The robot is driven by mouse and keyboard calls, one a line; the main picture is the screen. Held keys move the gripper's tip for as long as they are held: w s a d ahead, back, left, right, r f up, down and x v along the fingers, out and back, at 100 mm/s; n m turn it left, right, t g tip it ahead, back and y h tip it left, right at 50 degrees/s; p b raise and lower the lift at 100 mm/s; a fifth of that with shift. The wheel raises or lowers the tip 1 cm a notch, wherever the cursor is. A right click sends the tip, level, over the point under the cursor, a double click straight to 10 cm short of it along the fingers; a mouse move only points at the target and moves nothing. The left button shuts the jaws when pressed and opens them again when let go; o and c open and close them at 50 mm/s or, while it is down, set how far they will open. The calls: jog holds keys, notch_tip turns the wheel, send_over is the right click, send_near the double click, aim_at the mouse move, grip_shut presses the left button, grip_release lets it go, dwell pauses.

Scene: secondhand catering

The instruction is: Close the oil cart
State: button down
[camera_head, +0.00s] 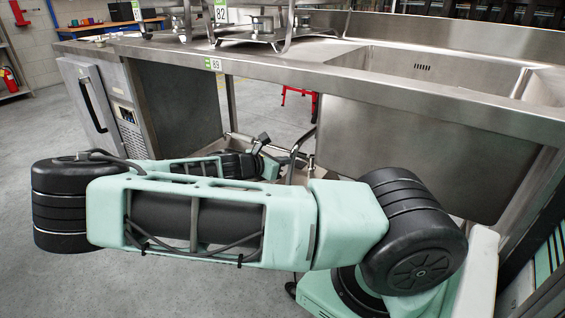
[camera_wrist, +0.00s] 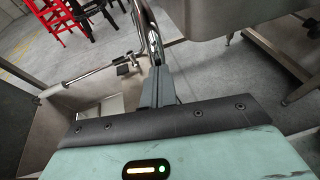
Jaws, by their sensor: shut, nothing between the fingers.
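The oil cart (camera_head: 303,179) seems to be the low metal tray under the counter, mostly hidden behind my arm in the head view. In the wrist view its metal tray (camera_wrist: 70,108) lies at the left, with a metal bar across its far side. A curved chrome handle (camera_wrist: 153,38) rises at top centre. My gripper (camera_wrist: 157,72) is shut and empty, its tips at the lower end of this handle. Whether they touch it I cannot tell. In the head view my gripper (camera_head: 262,140) is small and reaches under the counter, partly hidden by my arm.
A steel counter with a sink (camera_head: 425,75) spans the top. A sink basin side (camera_head: 420,150) hangs low at the right. A cabinet with a handle (camera_head: 92,100) stands left. Red chairs (camera_wrist: 65,20) stand beyond. Grey floor (camera_head: 40,240) is clear at the left.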

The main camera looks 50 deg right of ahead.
aim_at(291, 153)
jog(key=shift+w+d+p, duration=0.2)
jog(key=shift+d+p, duration=0.75)
jog(key=shift+d, duration=1.45)
jog(key=shift+r, duration=0.1)
